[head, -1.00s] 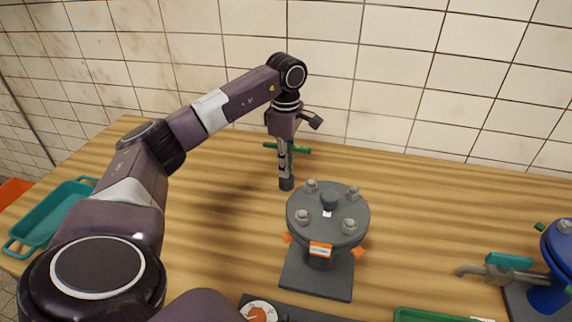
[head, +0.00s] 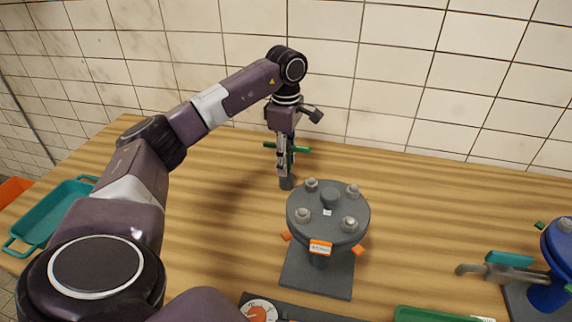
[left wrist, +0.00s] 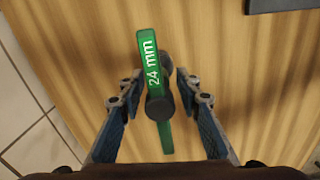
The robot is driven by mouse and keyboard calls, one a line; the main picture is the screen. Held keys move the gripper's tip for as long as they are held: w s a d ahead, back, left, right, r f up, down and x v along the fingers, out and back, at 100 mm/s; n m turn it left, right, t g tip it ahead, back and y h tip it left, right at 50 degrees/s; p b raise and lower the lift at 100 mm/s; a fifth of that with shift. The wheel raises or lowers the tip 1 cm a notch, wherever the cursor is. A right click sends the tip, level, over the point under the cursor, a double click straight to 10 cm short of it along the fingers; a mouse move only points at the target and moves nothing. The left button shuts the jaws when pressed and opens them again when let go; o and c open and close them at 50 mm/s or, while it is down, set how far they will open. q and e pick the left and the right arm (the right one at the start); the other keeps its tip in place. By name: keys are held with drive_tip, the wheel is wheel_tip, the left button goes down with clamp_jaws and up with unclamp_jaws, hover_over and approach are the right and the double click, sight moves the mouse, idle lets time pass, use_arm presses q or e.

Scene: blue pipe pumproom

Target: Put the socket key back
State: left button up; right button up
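The socket key has a green T-handle (head: 302,150) marked "24 mm" in the left wrist view (left wrist: 150,70) and a dark socket end (head: 287,183). In the head view it looks upright, its lower end at the wooden table behind the grey flange. My left gripper (head: 286,165) points down around the key. In the left wrist view its two fingers (left wrist: 160,101) are spread on either side of the key, with a gap at each side. The gripper partly hides the shaft in the head view. My right gripper is not in view.
The grey bolted flange (head: 328,222) stands on a dark base just in front of the key. A teal tray (head: 45,225) is at the left, a green tray (head: 435,314) at the front. A blue flanged part (head: 560,250) is at the right. The tiled wall rises behind.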

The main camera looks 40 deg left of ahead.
use_arm(q)
wheel_tip(320, 180, up, 11)
drive_tip(key=shift+f+p, duration=0.1)
drive_tip(key=shift+p, duration=0.35)
